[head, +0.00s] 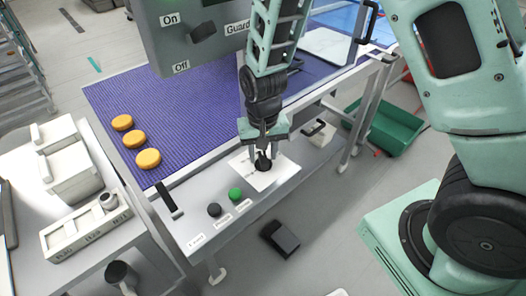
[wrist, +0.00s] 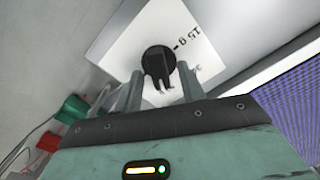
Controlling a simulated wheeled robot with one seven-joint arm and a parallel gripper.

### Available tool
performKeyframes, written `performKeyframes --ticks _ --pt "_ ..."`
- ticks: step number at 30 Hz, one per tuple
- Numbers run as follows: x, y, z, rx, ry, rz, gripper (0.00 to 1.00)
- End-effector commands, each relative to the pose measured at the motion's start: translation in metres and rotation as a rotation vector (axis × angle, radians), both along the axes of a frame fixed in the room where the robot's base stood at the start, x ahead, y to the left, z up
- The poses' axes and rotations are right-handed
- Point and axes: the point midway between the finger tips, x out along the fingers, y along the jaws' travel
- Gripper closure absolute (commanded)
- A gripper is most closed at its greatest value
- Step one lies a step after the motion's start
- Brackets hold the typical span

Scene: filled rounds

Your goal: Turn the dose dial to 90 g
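The dose dial is a round black knob (wrist: 158,60) on a white plate (wrist: 125,40), with a raised grip facing my gripper in the wrist view. A tick and the print "15 g" show beside it, and another label is partly hidden by a finger. In the head view the dial (head: 263,164) sits on its plate (head: 282,174) on the grey console, right below my gripper (head: 264,150). My gripper's two fingers (wrist: 160,85) are apart, one on either side of the dial's grip, with gaps visible. Where the dial points is unclear.
A black button (head: 214,210) and a green button (head: 236,194) are on the console left of the dial. A purple conveyor (head: 190,110) carries several orange rounds (head: 134,139). A guard switch box (head: 190,35) hangs above. A green crate (head: 390,130) is on the floor.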

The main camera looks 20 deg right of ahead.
Motion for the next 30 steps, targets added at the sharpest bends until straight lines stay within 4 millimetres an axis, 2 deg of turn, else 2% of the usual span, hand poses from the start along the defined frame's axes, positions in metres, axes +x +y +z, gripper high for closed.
performKeyframes --ticks 8,11,21,25,30 --pt "0.000 0.000 0.006 0.000 0.000 0.001 0.60" --pt "0.000 0.001 0.019 0.002 -0.002 0.002 0.60" --pt "0.000 0.001 0.088 0.002 -0.005 0.002 0.60" --pt "0.000 0.001 0.107 0.002 -0.002 0.001 0.60" --pt "0.000 0.000 0.118 -0.001 0.001 0.001 0.60"
